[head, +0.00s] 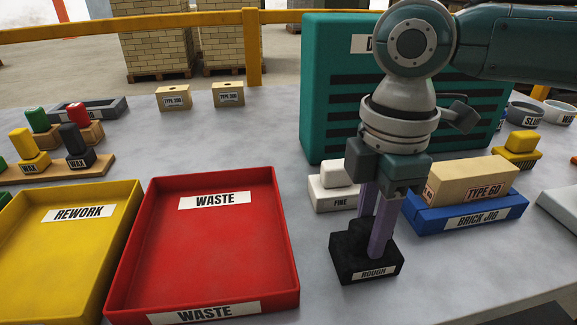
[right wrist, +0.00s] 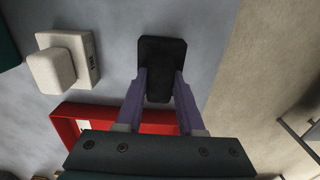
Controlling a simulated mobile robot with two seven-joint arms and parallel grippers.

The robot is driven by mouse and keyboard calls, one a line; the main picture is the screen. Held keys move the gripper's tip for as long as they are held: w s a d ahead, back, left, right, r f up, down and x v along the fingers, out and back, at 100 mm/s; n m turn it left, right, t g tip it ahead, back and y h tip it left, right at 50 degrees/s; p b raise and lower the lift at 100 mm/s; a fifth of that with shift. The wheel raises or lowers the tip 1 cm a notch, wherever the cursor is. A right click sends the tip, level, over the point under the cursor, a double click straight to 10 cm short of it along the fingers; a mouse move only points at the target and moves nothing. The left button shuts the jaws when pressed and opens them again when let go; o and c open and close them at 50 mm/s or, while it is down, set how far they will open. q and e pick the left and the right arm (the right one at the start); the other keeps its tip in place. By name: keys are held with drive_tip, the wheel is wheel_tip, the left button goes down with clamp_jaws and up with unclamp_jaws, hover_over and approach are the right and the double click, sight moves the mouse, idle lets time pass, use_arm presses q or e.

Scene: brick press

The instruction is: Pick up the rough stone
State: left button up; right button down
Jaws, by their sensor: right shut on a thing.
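The rough stone (head: 366,272) is a black block labelled ROUGH with a raised grip on top. It stands on the grey table, right of the red waste tray. My right gripper (head: 375,232) comes down from above, and its purple fingers are shut on the stone's grip. In the right wrist view the black stone (right wrist: 161,62) sits between the fingertips (right wrist: 160,90). I cannot tell whether the stone is touching the table or slightly above it. My left gripper is not in view.
The white fine stone (head: 332,186) stands just behind. A blue brick jig (head: 470,222) holding a tan brick (head: 470,180) is close on the right. The red waste tray (head: 289,270) and yellow rework tray (head: 128,190) lie left. A teal cabinet (head: 320,90) stands behind.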

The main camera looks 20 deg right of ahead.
sight(372, 223)
wheel_tip(372, 223, up, 20)
drive_tip(key=p, duration=0.3)
